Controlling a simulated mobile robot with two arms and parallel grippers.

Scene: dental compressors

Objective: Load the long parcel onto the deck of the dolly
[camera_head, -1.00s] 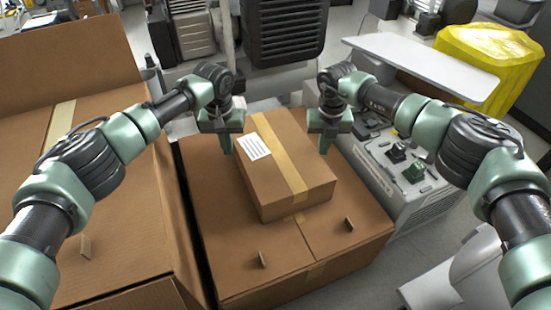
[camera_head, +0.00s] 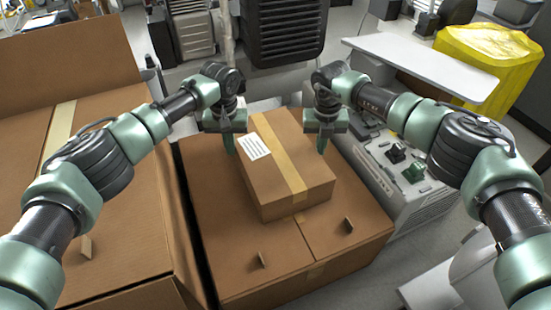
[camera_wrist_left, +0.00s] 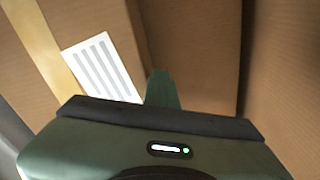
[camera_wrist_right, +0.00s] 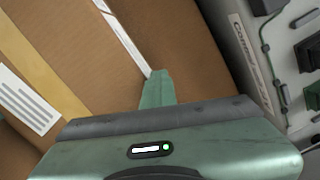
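The long parcel (camera_head: 282,185) is a brown carton with a tan tape strip and a white label. It lies flat on a larger closed carton (camera_head: 238,240) in the head view. My left gripper (camera_head: 229,148) points down beside the parcel's left side, near the label; the parcel also shows in the left wrist view (camera_wrist_left: 110,25). My right gripper (camera_head: 322,145) points down at its right side; the parcel also shows in the right wrist view (camera_wrist_right: 85,50). Both grippers have their fingers together, with nothing between them. Whether they touch the parcel is unclear. I cannot make out the dolly.
A big open carton (camera_head: 125,215) stands close on the left. A grey machine with controls (camera_head: 400,175) is close on the right, below a white panel (camera_head: 425,62). A yellow-covered object (camera_head: 490,60) and a black ribbed unit (camera_head: 282,30) stand farther back.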

